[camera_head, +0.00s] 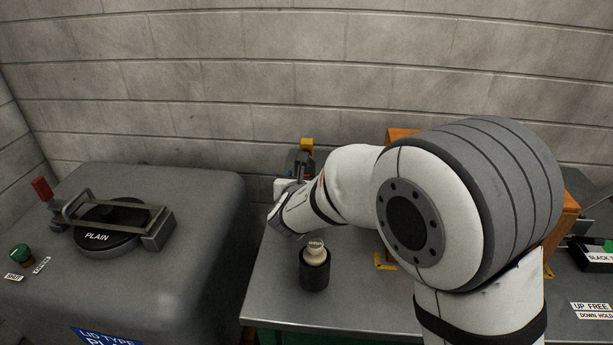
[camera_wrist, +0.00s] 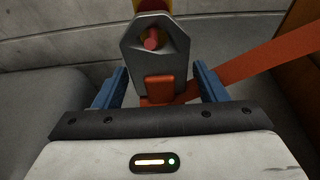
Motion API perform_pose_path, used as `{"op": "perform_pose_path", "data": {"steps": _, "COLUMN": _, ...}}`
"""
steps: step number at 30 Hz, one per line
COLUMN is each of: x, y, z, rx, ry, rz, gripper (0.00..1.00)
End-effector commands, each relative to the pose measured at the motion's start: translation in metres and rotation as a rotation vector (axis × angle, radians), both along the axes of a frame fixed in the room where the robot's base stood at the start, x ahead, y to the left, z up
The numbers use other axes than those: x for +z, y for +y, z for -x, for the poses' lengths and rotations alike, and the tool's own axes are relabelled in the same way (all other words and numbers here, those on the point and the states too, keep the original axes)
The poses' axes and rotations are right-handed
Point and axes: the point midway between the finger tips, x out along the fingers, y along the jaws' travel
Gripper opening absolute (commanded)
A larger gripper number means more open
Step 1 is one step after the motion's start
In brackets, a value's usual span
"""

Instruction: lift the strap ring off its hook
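The strap ring (camera_wrist: 133,55), a grey plate with an opening, hangs on its hook in the wrist view. The hook's red peg (camera_wrist: 151,40) shows through the opening. An orange strap (camera_wrist: 275,55) runs from the bottom of the ring to the upper right. My gripper (camera_wrist: 160,70) is open, with one blue finger on each side of the ring's lower end and a gap on both sides. In the head view my arm hides most of this spot; the yellow top of the hook's post (camera_head: 306,145) shows beyond my gripper.
A dark cup (camera_head: 314,272) with a pale knob stands on the grey table (camera_head: 265,295) near my arm. A grey machine (camera_head: 205,215) with a black "PLAIN" lid (camera_head: 110,243) is at the left. An orange block (camera_head: 566,222) stands behind my arm. A block wall closes the back.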

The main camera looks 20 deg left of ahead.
Motion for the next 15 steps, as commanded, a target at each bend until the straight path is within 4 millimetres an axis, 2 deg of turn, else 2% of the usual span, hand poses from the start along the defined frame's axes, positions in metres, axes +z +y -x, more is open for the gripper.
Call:
{"op": "perform_pose_path", "data": {"steps": 1, "x": 0.0000, "y": -0.0002, "z": -0.0001, "rx": 0.000, "ry": 0.000, "rz": 0.000, "gripper": 0.61}}
{"op": "perform_pose_path", "data": {"steps": 15, "x": 0.0003, "y": -0.0008, "z": -0.0004, "rx": -0.001, "ry": 0.000, "rz": -0.001, "gripper": 0.25}}
